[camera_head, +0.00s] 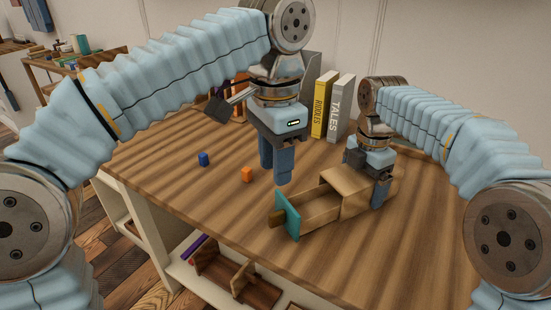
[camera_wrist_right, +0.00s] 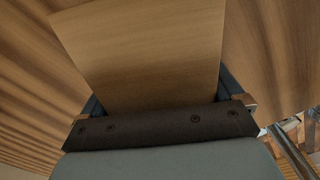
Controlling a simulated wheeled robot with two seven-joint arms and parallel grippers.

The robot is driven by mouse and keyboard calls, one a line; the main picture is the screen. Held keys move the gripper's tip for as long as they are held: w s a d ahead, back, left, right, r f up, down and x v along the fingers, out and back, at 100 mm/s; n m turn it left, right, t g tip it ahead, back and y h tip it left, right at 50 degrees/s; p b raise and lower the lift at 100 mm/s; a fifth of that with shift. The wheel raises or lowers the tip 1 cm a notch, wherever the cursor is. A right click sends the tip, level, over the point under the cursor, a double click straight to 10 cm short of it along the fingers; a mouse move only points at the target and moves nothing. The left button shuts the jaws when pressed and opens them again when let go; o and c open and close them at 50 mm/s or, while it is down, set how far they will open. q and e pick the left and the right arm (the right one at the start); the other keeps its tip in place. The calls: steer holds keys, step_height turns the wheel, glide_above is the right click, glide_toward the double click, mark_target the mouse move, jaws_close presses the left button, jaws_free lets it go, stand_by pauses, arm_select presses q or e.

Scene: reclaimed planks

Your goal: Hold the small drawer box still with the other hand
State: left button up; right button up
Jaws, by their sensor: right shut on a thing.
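The small drawer box (camera_head: 345,184) is light wood and stands on the plank table. Its drawer (camera_head: 307,206) is pulled out toward the left, with a teal front (camera_head: 291,217) and a brown handle (camera_head: 276,217). My right gripper (camera_head: 367,180) is shut on the box body, with fingers on either side. The right wrist view shows the box's wooden top (camera_wrist_right: 145,55) between the fingers (camera_wrist_right: 160,95). My left gripper (camera_head: 276,176) points down above the table, behind the open drawer and apart from it. Its fingers overlap in view, so their gap is unclear.
A yellow book (camera_head: 324,105) and a grey book (camera_head: 341,107) stand behind. The table's front left is clear. A shelf with wooden dividers (camera_head: 237,277) is below.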

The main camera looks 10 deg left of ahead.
steer(key=o, duration=0.9)
steer(key=shift+r, duration=3.5)
